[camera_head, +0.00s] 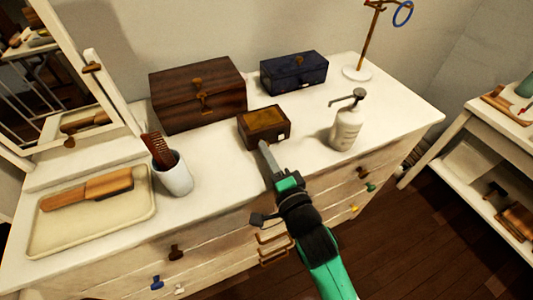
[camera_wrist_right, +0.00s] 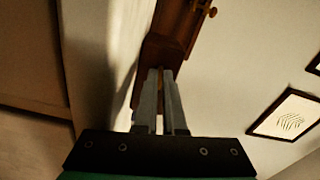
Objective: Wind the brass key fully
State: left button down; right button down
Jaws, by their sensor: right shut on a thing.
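A small brown wooden box (camera_head: 250,132) with a golden-brown top sits on the white dresser, in the middle of the head view. My right gripper (camera_head: 262,145) reaches up to its front face. In the right wrist view its two fingers (camera_wrist_right: 160,73) are close together against a brown wooden body (camera_wrist_right: 170,48). A narrow brassy bit, which I take as the brass key, shows between the fingertips. The fingers are shut on it and hide most of it, so its turn angle cannot be told. My left gripper is not in view.
Behind the box stand a larger wooden chest (camera_head: 165,98) and a dark blue box (camera_head: 295,73). A white pump bottle (camera_head: 346,130) stands to the right. A white cup (camera_head: 173,177) with a comb and a tray (camera_head: 75,235) with a brush lie left.

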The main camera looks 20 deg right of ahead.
jog(key=shift+m, duration=1)
jog(key=c, duration=1)
grip_release()
jog(key=shift+s, duration=0.15)
jog(key=s+p, duration=0.2)
jog(key=s, duration=0.9)
jog(key=shift+s+a, duration=0.15)
jog(key=shift+s, duration=0.05)
